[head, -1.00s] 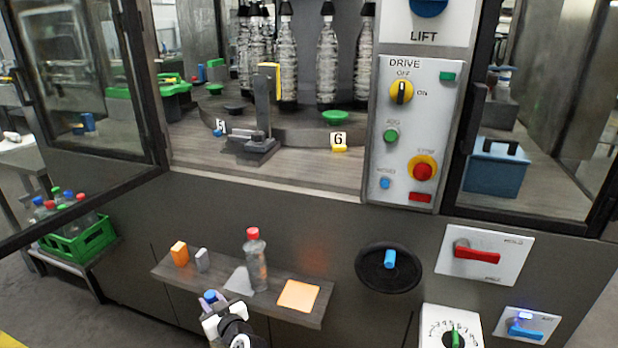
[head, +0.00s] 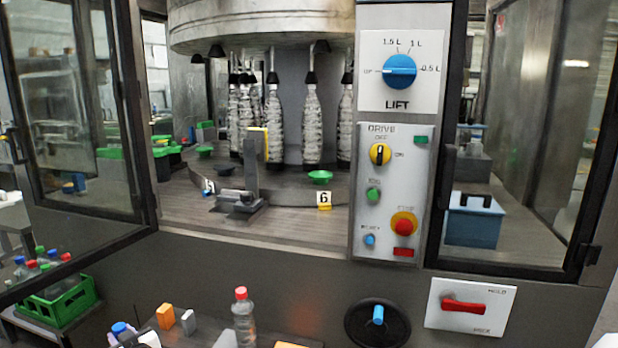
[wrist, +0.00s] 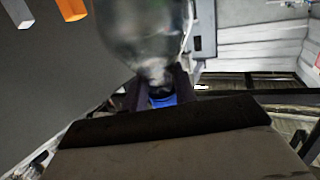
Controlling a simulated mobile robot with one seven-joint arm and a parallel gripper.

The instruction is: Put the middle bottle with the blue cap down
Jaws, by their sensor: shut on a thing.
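The bottle with the blue cap is held in my gripper (wrist: 160,92). In the wrist view its clear body (wrist: 145,35) fills the upper middle, and its blue cap (wrist: 162,101) shows between the fingers. In the head view the blue cap (head: 119,328) shows at the lower left, and most of the bottle is hidden or out of frame. My gripper is shut around the cap and neck. I cannot tell what, if anything, the bottle's base touches.
A red-capped bottle (head: 243,318) stands upright on the shelf beside an orange block (head: 165,316) and a grey block (head: 188,321). A green crate (head: 62,303) of capped bottles is at the left. The machine front carries a black handwheel (head: 360,325).

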